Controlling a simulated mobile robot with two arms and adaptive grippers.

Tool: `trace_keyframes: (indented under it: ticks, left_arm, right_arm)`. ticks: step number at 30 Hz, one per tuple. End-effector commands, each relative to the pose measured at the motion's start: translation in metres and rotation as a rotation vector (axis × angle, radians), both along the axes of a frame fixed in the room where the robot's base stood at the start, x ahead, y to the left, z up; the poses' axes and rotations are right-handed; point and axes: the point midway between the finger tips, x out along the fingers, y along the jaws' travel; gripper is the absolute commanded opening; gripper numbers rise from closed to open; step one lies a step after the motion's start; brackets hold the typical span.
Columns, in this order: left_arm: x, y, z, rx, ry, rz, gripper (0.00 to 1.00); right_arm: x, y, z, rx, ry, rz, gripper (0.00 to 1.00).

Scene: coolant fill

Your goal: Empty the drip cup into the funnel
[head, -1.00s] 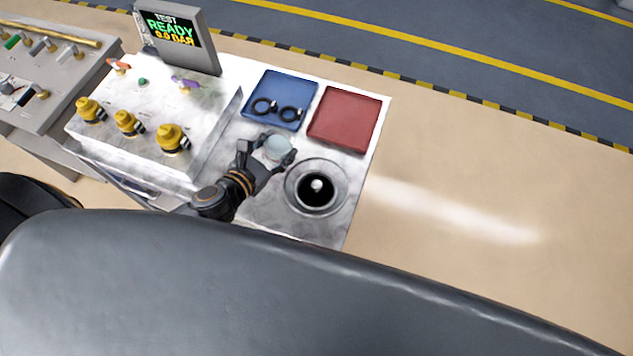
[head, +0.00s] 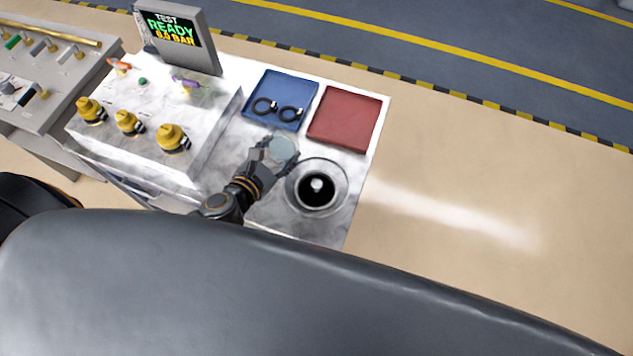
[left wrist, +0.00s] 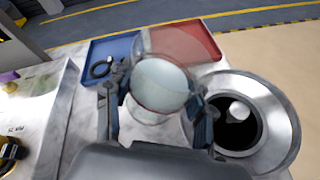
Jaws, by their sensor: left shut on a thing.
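The drip cup (head: 282,151) is a clear round cup with pale liquid in it. My left gripper (head: 273,158) is shut on it, just left of and behind the funnel. In the left wrist view the cup (left wrist: 158,85) sits between the two fingers of the left gripper (left wrist: 160,108). The funnel (head: 296,190) is a wide metal ring with a dark opening and a pale round spot inside. In the left wrist view the funnel (left wrist: 284,120) lies to the right of the cup. My right gripper is not in view.
A blue tray (head: 262,88) with two black rings and a red tray (head: 345,115) lie behind the funnel. A raised panel with yellow knobs (head: 172,138) and a display (head: 180,35) stands to the left. Open floor (head: 480,180) lies right of the bench.

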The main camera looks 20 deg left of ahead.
Motion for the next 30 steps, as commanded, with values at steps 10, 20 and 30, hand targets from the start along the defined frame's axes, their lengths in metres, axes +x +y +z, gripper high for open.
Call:
trace_keyframes:
  ticks: [10,20,30]
  left_arm:
    - [-0.0009,-0.0038,0.0031,0.044,-0.015,0.0,0.17]
    - [-0.0017,-0.0069,0.0051,0.087,-0.028,-0.001,0.17]
    - [-0.0029,-0.0103,0.0074,0.131,-0.041,0.0,0.17]
  right_arm:
    - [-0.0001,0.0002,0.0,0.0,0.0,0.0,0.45]
    - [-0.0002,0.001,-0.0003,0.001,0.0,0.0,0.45]
    - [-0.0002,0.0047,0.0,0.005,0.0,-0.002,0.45]
